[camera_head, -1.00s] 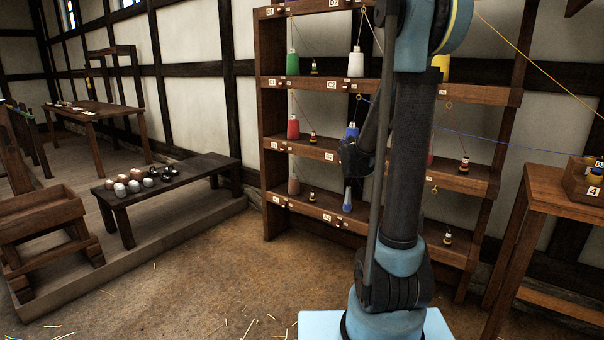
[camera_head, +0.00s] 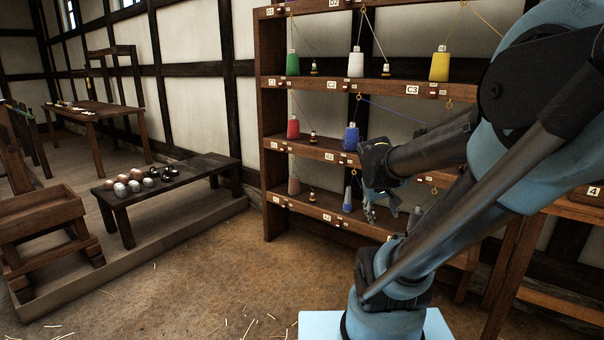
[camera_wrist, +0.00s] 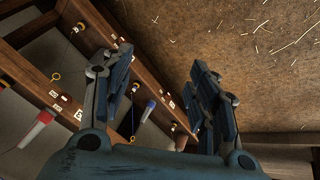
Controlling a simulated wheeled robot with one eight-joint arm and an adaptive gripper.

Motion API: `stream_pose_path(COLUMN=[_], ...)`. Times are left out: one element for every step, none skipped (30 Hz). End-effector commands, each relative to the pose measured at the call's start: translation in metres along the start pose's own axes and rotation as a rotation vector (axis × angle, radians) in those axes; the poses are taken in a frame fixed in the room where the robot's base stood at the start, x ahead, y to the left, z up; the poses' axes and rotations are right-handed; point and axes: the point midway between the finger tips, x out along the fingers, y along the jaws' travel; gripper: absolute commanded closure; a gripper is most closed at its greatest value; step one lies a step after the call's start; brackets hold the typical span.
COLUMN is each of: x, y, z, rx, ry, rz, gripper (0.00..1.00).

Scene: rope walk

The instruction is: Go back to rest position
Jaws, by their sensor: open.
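My gripper (camera_head: 382,212) hangs in front of the right part of the shelf rack (camera_head: 272,195) in the head view, pointing down. In the wrist view its two fingers (camera_wrist: 155,95) are spread apart with nothing between them that I can see held. Beyond them lie the rack's shelves and the straw-strewn floor (camera_wrist: 260,45). My arm is folded on the right side of the head view and hides the rack's right end.
The rack holds yarn cones: green (camera_head: 292,63), white (camera_head: 356,63), yellow (camera_head: 440,65), red (camera_head: 293,127) and blue (camera_head: 351,136). A low bench (camera_head: 200,178) with several balls stands left. A wooden table (camera_head: 530,225) stands right, partly hidden. The floor (camera_head: 190,270) left is open.

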Motion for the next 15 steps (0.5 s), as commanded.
stream_pose_path(x=[-0.002,-0.003,-0.005,-0.006,-0.008,-0.009,-0.010,-0.011,-0.013,-0.014,-0.015,-0.016,-0.017,-0.018,-0.019], y=[-0.006,-0.010,-0.016,-0.020,-0.025,-0.031,-0.035,-0.040,-0.045,-0.049,-0.053,-0.057,-0.060,-0.064,-0.068], z=[0.015,0.023,0.033,0.041,0.049,0.059,0.067,0.074,0.083,0.090,0.095,0.102,0.107,0.111,0.115], rx=[0.012,0.019,0.029,0.035,0.042,0.051,0.057,0.063,0.070,0.075,0.080,0.084,0.088,0.091,0.093], ry=[-0.018,-0.030,-0.045,-0.056,-0.069,-0.083,-0.095,-0.106,-0.119,-0.130,-0.138,-0.149,-0.157,-0.163,-0.170], rz=[-0.025,-0.042,-0.064,-0.080,-0.098,-0.120,-0.136,-0.153,-0.174,-0.189,-0.203,-0.219,-0.231,-0.241,-0.252], gripper=[0.46,0.46,0.46,0.46,0.46,0.46,0.46,0.46,0.46,0.46,0.46,0.46,0.46,0.46,0.46])
